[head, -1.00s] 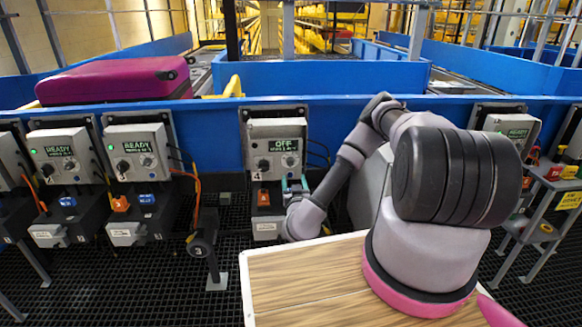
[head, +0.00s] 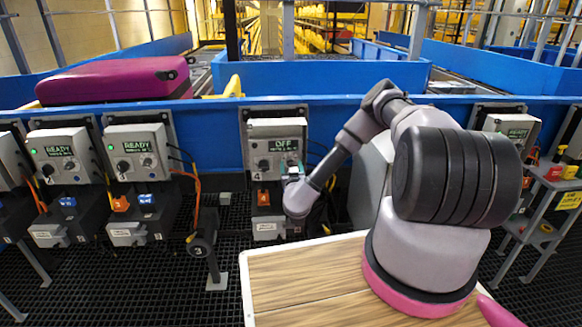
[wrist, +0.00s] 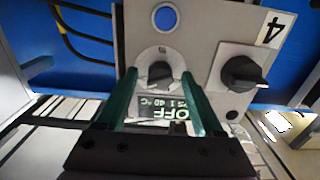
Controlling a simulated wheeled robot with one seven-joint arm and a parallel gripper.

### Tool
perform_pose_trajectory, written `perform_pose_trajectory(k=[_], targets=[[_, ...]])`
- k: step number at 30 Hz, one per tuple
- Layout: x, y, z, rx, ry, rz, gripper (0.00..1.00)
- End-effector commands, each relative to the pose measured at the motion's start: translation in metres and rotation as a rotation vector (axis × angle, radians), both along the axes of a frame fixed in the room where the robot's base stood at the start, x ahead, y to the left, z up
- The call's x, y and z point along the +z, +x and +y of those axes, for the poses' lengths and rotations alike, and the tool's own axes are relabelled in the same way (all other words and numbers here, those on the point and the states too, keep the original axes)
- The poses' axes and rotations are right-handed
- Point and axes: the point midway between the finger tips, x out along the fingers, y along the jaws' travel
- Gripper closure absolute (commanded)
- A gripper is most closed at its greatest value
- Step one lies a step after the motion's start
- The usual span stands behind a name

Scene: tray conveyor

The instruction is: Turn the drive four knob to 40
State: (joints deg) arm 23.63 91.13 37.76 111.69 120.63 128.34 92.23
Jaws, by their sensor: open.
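The drive four control box (head: 258,128) is grey, with a lit display reading OFF (head: 284,146) and a label 4. In the wrist view the box appears upside down. Its small dark knob on a pale round dial (wrist: 160,72) lies between the tips of my gripper's green fingers (wrist: 159,80). The fingers are open, one on each side; contact with the knob cannot be told. A larger black rotary switch (wrist: 242,73) sits beside it by the 4 label. My gripper (head: 292,171) also shows in the head view, in front of the box's right side.
A blue round button (wrist: 166,18) is on the same panel. Similar boxes reading READY (head: 138,150) stand to the left, with orange cables. A purple suitcase (head: 115,80) lies on the conveyor behind. A wooden tabletop (head: 300,285) is in front.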

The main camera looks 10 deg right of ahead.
Motion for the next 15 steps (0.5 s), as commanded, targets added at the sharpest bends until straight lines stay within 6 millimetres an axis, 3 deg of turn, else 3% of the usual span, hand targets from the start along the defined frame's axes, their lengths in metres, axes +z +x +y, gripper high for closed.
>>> perform_pose_trajectory(k=[2,6,8,15], targets=[[0.0,-0.0002,0.0,0.0,0.0,0.0,0.31],[-0.0001,-0.0003,0.0001,0.0,0.0,0.0,0.81],[-0.0001,-0.0004,0.0002,0.0,0.0,0.0,1.0],[-0.0003,-0.0006,0.0,0.0,-0.014,0.002,1.0]])
